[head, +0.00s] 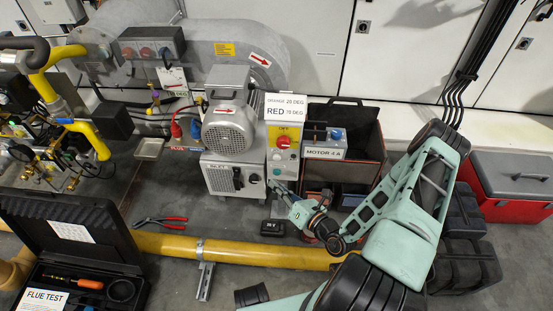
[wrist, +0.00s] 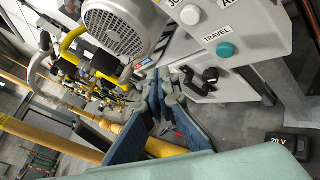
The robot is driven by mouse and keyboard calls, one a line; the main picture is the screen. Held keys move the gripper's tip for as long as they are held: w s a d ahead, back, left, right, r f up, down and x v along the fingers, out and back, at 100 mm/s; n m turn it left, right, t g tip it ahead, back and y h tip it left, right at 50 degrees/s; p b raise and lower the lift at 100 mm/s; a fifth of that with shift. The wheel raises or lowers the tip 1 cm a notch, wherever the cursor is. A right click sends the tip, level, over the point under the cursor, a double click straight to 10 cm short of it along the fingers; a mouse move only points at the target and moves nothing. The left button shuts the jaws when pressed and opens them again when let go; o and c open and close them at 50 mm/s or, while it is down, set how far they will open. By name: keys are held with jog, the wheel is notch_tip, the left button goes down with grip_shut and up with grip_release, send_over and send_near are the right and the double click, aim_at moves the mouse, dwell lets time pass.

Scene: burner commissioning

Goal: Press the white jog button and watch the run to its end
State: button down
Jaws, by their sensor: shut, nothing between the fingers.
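The white jog button (wrist: 190,14) shows at the top of the wrist view, on the grey control box beside a partly cropped label starting "JO". A teal button (wrist: 225,50) labelled TRAVEL sits below and right of it. In the head view the control box (head: 283,135) carries a red knob (head: 284,141) on a yellow plate, with small buttons below it. My gripper (head: 279,184) is at the lower front of the box there, and also shows in the wrist view (wrist: 158,82). It is shut and empty. Whether it touches the box is unclear.
The grey motor (head: 228,130) and fan housing stand left of the box. A yellow pipe (head: 230,250) crosses the floor in front. A black 20 V battery (head: 272,228), red pliers (head: 162,222) and an open flue test case (head: 75,250) lie around. A red toolbox (head: 510,185) stands right.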

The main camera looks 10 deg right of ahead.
aim_at(277, 158)
jog(key=w+d+b, duration=0.2)
jog(key=w, duration=0.5)
jog(key=shift+w+f, duration=0.25)
jog(key=shift+d, duration=0.1)
dwell(1.3)
jog(key=shift+w+d, duration=0.1)
jog(key=shift+w, duration=0.3)
